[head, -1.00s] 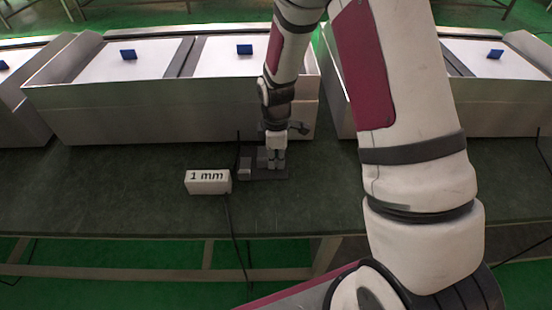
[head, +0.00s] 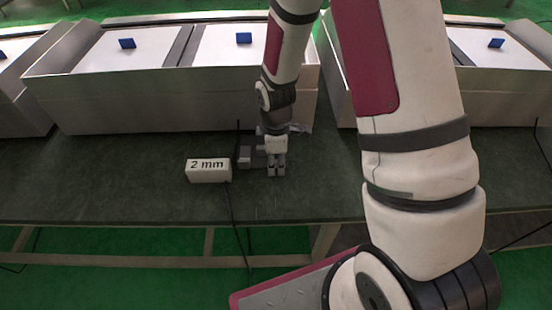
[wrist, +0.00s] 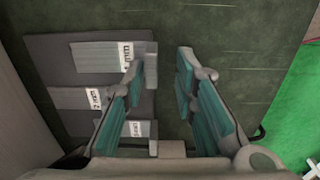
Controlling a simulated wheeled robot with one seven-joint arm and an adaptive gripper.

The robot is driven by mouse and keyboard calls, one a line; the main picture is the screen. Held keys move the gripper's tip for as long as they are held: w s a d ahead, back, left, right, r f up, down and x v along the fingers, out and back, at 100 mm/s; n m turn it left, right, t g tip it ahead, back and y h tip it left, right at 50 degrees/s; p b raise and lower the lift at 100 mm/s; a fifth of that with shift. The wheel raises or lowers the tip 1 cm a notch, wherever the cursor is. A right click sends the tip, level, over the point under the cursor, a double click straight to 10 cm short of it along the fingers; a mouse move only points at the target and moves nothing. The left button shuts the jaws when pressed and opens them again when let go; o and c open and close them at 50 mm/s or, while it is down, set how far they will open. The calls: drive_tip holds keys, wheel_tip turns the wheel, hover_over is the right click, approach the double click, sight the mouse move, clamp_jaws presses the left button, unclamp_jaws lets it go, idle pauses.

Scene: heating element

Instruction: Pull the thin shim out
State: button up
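On a dark plate (wrist: 55,52) left of the fingers lie grey labelled blocks: a top one (wrist: 92,58), a middle one (wrist: 68,98) and a bottom one (wrist: 142,129). The middle label seems to read 2 mm; the left finger partly covers the others. I cannot make out which piece is the thin shim. A white display box (head: 208,174) reads "2 mm".
The green bench (head: 110,190) is clear left of the display box and in front of my gripper. Grey-white bins (head: 170,105) with blue blocks (head: 244,38) stand behind. A black cable (head: 232,215) hangs from the box over the front edge.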

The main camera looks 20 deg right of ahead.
drive_tip(key=shift+w, duration=0.1)
drive_tip(key=shift+r, duration=0.55)
wheel_tip(320, 180, up, 11)
idle(0.5)
